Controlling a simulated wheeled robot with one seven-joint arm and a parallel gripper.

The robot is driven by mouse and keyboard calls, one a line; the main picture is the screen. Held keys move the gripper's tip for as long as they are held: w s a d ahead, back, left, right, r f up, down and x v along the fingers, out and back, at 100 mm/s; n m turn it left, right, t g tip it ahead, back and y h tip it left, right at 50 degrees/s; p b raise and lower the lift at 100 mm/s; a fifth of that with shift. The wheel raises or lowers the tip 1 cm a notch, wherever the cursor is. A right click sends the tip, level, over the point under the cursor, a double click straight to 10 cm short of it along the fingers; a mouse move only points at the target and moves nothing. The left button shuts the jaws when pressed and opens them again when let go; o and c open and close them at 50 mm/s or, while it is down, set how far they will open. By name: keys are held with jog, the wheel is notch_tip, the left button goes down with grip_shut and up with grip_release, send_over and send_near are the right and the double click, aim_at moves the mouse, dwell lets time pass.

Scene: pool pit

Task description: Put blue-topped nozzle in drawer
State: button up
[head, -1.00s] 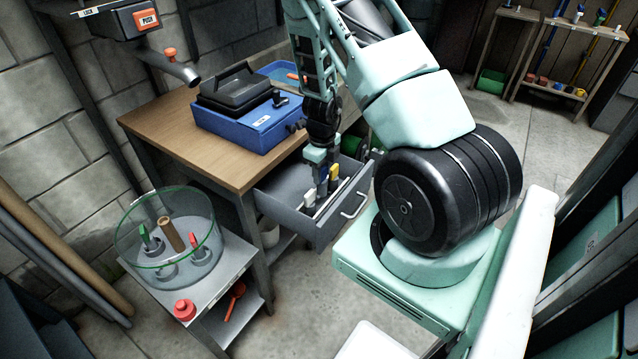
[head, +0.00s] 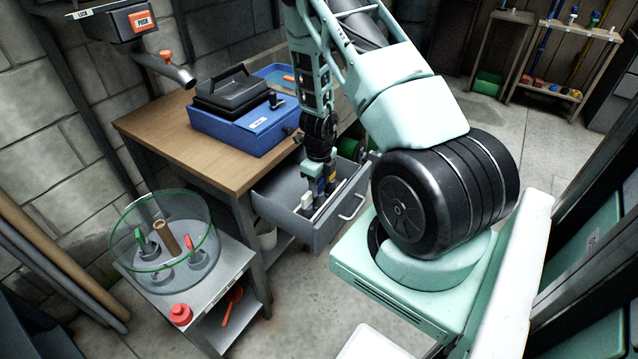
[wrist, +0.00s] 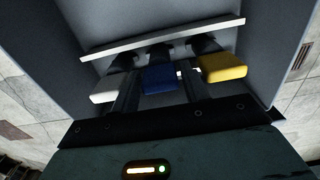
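The blue-topped nozzle (wrist: 159,80) is inside the open grey drawer (head: 335,232), between a white-topped nozzle (wrist: 107,88) and a yellow-topped nozzle (wrist: 223,68) in one row. My gripper (wrist: 158,93) reaches down into the drawer, with one finger on each side of the blue top. The fingers look closed on it, with hardly any gap. In the head view, my gripper (head: 320,188) hides most of the blue top. Whether the nozzle's lower end touches the drawer floor is hidden.
A pale divider strip (wrist: 160,38) runs across the drawer beside the nozzles. The drawer is under a wooden workbench (head: 165,135) with a blue box (head: 245,130). At left a glass-walled tub (head: 165,245) stands on a small metal stand. The drawer walls are close around my gripper.

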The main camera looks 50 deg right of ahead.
notch_tip(320, 180, up, 12)
jog(key=p, duration=0.3)
jog(key=w+a+r+n+y, duration=0.1)
jog(key=a+r+n, duration=0.4)
jog(key=a+n, duration=0.5)
jog(key=w+a+r+n+y, duration=0.15)
jog(key=a+r+n, duration=0.4)
jog(key=a, duration=0.85)
jog(key=s+a+r+n+h, duration=0.1)
jog(key=s+a+r+n, duration=0.4)
jog(key=n, duration=0.8)
jog(key=s+a+r+n+h, duration=0.1)
jog(key=s+a+r+n, duration=0.4)
jog(key=s+a+n, duration=0.6)
jog(key=s+n, duration=0.3)
jog(key=shift+s+a+r, duration=0.15)
jog(key=shift+s+a, duration=0.15)
jog(key=shift+s, duration=0.05)
jog(key=shift+n, duration=0.25)
